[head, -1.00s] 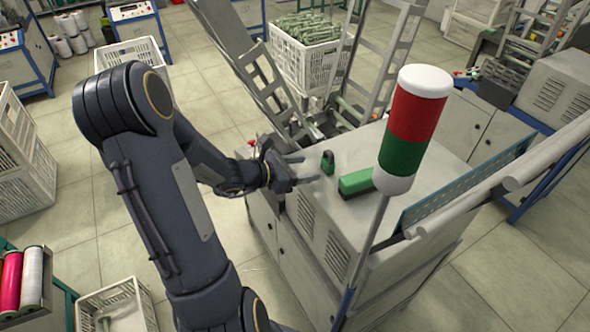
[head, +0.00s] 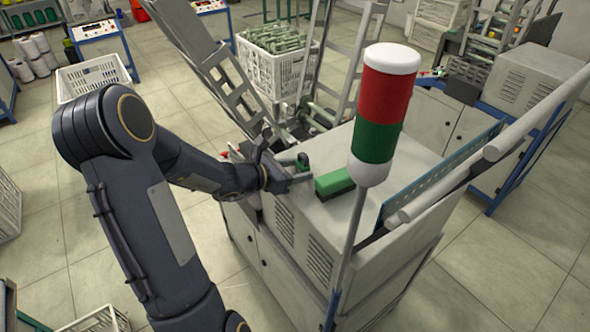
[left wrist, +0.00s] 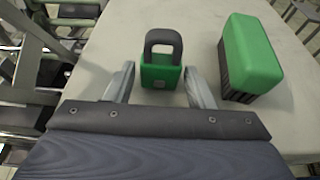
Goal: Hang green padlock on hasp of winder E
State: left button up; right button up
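The green padlock (head: 303,160) with a dark shackle stands upright on the pale top of the machine cabinet (head: 395,165). In the left wrist view the padlock (left wrist: 160,75) is between the two fingers, with a gap to each. My left gripper (head: 301,170) is open around it, low over the cabinet top; the wrist view shows both fingertips (left wrist: 159,70). My right gripper is in neither view. I cannot make out a hasp or a letter marking winder E.
A green block with a dark bristly underside (head: 334,183) lies just right of the padlock; it also shows in the left wrist view (left wrist: 250,55). A red, green and white signal lamp (head: 385,105) rises in front. Metal ladder-like frames (head: 335,65) stand behind.

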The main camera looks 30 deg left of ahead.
pick_arm(q)
jog(key=c, duration=0.9)
notch_tip(320, 180, up, 5)
jog(key=p, duration=0.4)
jog(key=shift+r, duration=0.1)
jog(key=shift+s, duration=0.1)
